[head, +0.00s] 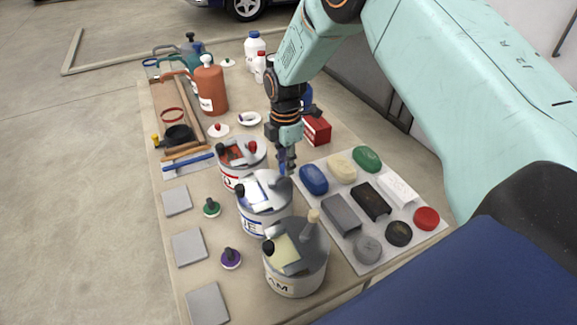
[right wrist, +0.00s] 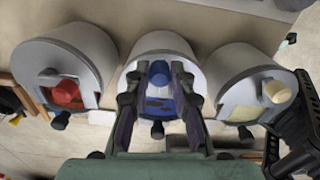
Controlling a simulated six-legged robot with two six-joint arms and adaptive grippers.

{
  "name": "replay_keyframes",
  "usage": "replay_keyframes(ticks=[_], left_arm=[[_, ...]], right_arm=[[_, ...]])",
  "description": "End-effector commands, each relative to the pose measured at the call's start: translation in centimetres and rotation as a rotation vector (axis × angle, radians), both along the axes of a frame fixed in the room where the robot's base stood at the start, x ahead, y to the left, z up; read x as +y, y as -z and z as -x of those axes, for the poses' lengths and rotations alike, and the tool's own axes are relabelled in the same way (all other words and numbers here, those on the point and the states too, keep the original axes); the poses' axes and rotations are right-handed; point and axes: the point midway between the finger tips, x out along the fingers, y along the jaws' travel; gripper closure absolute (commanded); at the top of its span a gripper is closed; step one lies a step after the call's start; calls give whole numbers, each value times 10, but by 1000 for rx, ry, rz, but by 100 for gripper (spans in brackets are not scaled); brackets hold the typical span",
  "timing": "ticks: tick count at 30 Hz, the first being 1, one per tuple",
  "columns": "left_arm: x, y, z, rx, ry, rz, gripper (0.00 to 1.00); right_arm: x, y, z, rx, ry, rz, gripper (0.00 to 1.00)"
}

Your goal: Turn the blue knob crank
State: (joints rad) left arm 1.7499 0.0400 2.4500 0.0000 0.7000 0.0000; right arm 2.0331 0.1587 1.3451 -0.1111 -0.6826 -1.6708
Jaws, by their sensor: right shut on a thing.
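The blue-marked can (head: 264,213) stands in the middle of a row of three cans on the table. Its blue knob crank (right wrist: 158,72) shows between my gripper's fingers in the right wrist view. My right gripper (head: 286,163) comes down from above at the can's back right edge and is shut on the blue knob. The fingers (right wrist: 158,100) lie on either side of the knob and hide part of the can's lid. In the head view the knob is mostly hidden by the fingers. My left gripper is not in view.
The red-knob can (head: 240,172) and the cream-knob can (head: 296,276) stand close on either side. A pale tray (head: 318,218) of coloured blocks and discs lies to the right. Bottles (head: 211,90) and a red box (head: 316,130) stand farther back. Grey tiles (head: 190,246) lie along the left edge.

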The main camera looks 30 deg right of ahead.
Motion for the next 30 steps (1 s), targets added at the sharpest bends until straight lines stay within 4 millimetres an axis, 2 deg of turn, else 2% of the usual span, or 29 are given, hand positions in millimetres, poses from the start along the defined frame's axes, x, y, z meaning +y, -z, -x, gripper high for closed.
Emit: replay_keyframes(ticks=[6, 15, 30], left_arm=[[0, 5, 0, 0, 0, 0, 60], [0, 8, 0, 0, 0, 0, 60], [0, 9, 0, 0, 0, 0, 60]], right_arm=[[4, 2, -6, 4, -175, 0, 100], [7, 2, -11, 7, -338, 0, 100], [8, 3, -13, 11, -407, -3, 100]])
